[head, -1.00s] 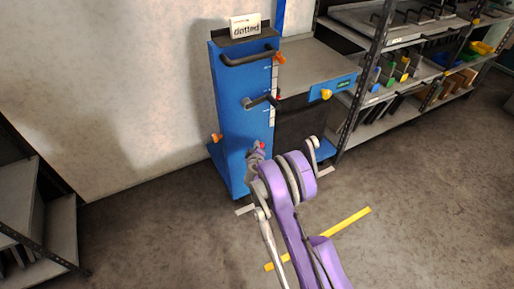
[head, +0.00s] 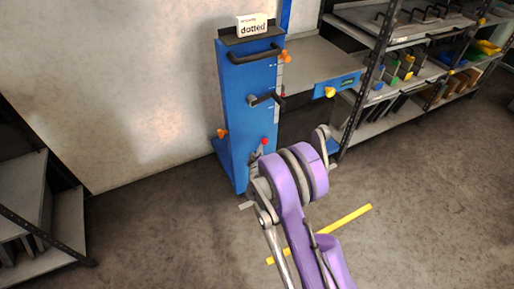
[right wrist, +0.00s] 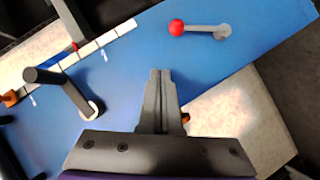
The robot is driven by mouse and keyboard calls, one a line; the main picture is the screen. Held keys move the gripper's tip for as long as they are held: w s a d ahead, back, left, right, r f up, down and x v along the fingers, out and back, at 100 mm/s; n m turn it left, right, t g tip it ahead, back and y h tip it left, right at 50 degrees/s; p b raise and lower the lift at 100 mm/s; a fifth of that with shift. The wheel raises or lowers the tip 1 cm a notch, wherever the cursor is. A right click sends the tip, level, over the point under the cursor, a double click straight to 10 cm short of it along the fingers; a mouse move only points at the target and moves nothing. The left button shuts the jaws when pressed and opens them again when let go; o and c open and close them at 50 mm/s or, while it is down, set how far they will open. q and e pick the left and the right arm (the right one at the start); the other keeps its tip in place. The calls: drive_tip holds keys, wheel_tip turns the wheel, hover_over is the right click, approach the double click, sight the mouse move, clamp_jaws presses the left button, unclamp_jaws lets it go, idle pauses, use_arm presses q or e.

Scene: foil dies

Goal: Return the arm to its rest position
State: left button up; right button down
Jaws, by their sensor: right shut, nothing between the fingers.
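My right arm (head: 292,205), purple and grey, reaches up from the bottom of the head view in front of a blue stand (head: 236,110). Its gripper is mostly hidden behind the wrist there. In the right wrist view my right gripper (right wrist: 160,75) is shut with nothing between its fingers, in front of the blue face (right wrist: 130,85). A lever with a red ball (right wrist: 177,27) is beyond and to the right of the fingertips, apart from them in the picture. A black-handled lever (right wrist: 62,85) is to the left. My left gripper is not in view.
The stand carries a black bar handle (head: 255,55), orange knobs (head: 222,133) and a sign reading "dotted" (head: 252,25). A grey worktop (head: 320,65) adjoins it. Shelves stand right (head: 420,75) and left (head: 40,200). A yellow strip (head: 345,220) lies on open floor.

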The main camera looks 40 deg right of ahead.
drive_tip(key=s+a+r+m+g+y, duration=0.3)
drive_tip(key=s+a+r, duration=0.6)
drive_tip(key=a, duration=0.2)
drive_tip(key=s+a+g+y, duration=0.3)
drive_tip(key=s+a+y, duration=0.3)
drive_tip(key=s+a, duration=1.15)
use_arm(q)
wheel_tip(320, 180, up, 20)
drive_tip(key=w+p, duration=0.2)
drive_tip(key=p, duration=1.5)
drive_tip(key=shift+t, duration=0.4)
use_arm(e)
wheel_tip(320, 180, up, 20)
drive_tip(key=d, duration=0.1)
drive_tip(key=shift+t+y, duration=0.3)
drive_tip(key=shift+t, duration=0.1)
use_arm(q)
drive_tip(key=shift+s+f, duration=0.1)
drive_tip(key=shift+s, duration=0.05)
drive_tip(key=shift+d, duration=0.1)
use_arm(e)
drive_tip(key=shift+s+d, duration=0.1)
